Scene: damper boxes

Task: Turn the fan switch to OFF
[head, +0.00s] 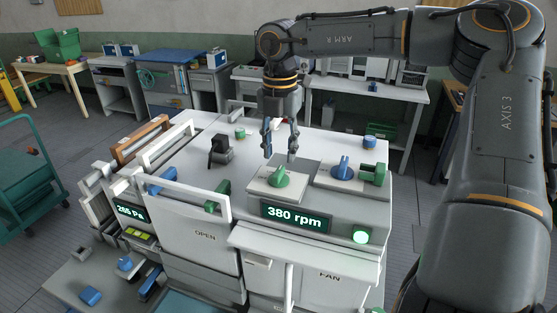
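The likely fan switch is a green rotary knob (280,176) on a raised plate, behind a display (293,217) reading "380 rpm". A panel below is marked "FAN" (330,276). A blue knob (343,168) sits on a second plate to the right. My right gripper (280,157) points down, its fingers apart and empty, just above and behind the green knob. I cannot tell whether it touches the knob. A lit green lamp (362,236) is at the front right. My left gripper is not in view.
A black lever (220,149) stands left of the gripper. A green block (374,173) is at the right edge. A white handle frame (186,201) rises at the front left, near a "265 Pa" display (131,212). The white top behind the knobs is mostly clear.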

